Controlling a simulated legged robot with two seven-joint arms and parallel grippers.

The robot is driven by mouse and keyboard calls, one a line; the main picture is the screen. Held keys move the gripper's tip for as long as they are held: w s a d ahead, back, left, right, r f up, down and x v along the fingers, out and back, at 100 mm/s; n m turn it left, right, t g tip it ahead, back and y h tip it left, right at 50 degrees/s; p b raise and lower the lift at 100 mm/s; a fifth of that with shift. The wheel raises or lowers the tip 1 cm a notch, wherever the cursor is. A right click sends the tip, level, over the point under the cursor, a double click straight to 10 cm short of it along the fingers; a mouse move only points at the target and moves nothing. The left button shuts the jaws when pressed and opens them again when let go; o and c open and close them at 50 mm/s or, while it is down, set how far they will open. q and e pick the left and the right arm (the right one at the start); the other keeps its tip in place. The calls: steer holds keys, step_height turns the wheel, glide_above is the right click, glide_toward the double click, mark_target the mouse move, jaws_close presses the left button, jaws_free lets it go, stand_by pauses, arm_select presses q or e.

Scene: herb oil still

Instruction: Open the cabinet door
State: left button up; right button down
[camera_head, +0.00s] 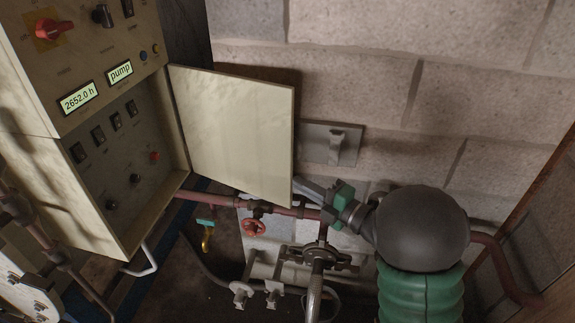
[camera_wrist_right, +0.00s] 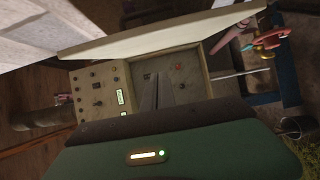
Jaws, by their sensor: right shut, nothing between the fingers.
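The cabinet (camera_head: 130,150) is a beige control box at the left of the head view. Its door (camera_head: 235,135) stands swung out on its left-hand hinge, and the inner panel (camera_head: 115,165) with switches and knobs is exposed. My right gripper (camera_head: 300,183) is shut and empty, with its fingertips close to the door's lower right corner; I cannot tell whether they touch. In the right wrist view the door (camera_wrist_right: 160,35) appears as a pale slab beyond the gripper (camera_wrist_right: 158,82), with the cabinet's panel (camera_wrist_right: 100,88) behind. My left gripper is not in view.
A red pipe (camera_head: 285,210) with a red valve wheel (camera_head: 253,228) runs below the door. A grey wall plate (camera_head: 330,143) is on the block wall right of the door.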

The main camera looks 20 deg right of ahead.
mark_target(288, 163)
steer(key=w, duration=0.3)
steer(key=w+a, duration=0.1)
steer(key=w, duration=0.2)
steer(key=w+p, duration=0.1)
steer(key=w, duration=0.2)
steer(key=shift+a, duration=0.25)
steer(key=shift+w+d, duration=0.35)
steer(key=shift+d, duration=0.35)
